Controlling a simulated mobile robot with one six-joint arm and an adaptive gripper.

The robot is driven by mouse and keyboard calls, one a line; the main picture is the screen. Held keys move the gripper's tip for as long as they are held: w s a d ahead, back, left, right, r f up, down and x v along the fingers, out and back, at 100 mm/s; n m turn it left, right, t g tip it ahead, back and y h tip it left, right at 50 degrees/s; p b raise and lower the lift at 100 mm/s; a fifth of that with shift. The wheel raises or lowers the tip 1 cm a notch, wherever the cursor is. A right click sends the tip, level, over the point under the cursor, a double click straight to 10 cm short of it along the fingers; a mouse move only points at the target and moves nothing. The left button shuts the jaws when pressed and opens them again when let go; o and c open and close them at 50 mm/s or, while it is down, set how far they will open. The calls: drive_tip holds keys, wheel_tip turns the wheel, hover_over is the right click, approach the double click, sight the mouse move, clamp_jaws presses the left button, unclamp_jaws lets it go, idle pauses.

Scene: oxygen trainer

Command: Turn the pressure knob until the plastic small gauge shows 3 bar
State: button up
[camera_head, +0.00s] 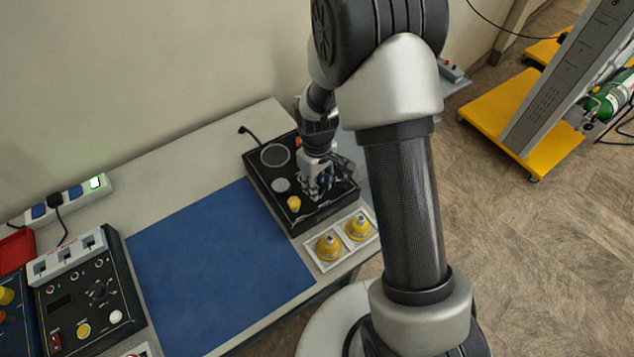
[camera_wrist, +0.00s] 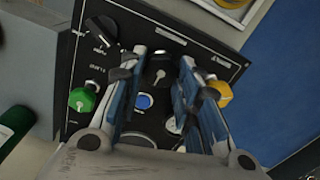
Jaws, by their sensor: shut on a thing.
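My gripper (camera_head: 318,190) is over the black control panel (camera_head: 258,185), pointing down at it. In the wrist view its fingers (camera_wrist: 160,72) stand on both sides of a black knob (camera_wrist: 159,70) with a light pointer mark, and are shut on it. I cannot read its label, so I cannot confirm it is the pressure knob. A small pale round dial (camera_head: 281,185), perhaps the small gauge, lies left of the gripper in the head view. It is partly hidden by a finger in the wrist view (camera_wrist: 172,125). No reading can be made out.
The panel also has a yellow knob (camera_wrist: 219,92), a green knob (camera_wrist: 82,100), a blue button (camera_wrist: 144,101) and another black knob (camera_wrist: 102,29). Two yellow fittings (camera_head: 330,247) sit in a white holder in front. A clear blue mat (camera_head: 215,265) lies to the left.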

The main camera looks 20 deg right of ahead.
drive_tip(key=m, duration=0.4)
drive_tip(key=shift+d+m, duration=0.1)
drive_tip(key=shift+m, duration=2)
drive_tip(key=o, duration=1.1)
wheel_tip(320, 180, up, 12)
